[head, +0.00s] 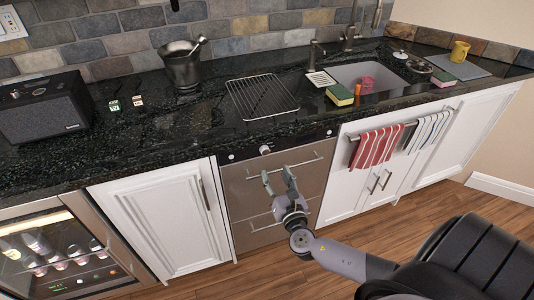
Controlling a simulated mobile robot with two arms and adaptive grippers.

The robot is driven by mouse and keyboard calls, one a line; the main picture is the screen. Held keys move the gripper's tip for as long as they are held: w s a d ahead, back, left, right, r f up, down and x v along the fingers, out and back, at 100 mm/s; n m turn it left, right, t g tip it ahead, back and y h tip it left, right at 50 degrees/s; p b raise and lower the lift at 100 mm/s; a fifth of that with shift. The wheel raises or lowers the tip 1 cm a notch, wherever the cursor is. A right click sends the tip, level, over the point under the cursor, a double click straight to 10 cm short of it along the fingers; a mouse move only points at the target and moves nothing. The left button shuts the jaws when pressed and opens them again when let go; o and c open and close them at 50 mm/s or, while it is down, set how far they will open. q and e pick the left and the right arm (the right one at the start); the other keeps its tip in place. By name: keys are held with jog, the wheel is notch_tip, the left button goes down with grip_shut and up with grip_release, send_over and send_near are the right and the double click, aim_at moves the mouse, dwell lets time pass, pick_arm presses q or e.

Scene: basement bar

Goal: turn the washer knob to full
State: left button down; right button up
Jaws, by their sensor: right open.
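The washer (240,195) is a steel drawer-front appliance under the black counter, with two horizontal handles. Its knob (265,150) is a small light round knob on the dark strip at its top. Its setting is too small to read. My right gripper (278,176) is open and empty in front of the upper drawer, a little below the knob in the picture. Its fingers point up toward the knob and appear apart from it. My left gripper is not in view.
A wire rack (262,97) lies on the counter above the washer. Red-striped towels (378,147) hang on the cabinet to the right. White cabinet doors (165,220) and a glass-front bottle cooler (60,250) are to the left. The wooden floor (420,212) in front is clear.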

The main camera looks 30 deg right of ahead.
aim_at(266, 152)
jog(key=x, duration=1)
jog(key=shift+s, duration=0.1)
grip_shut()
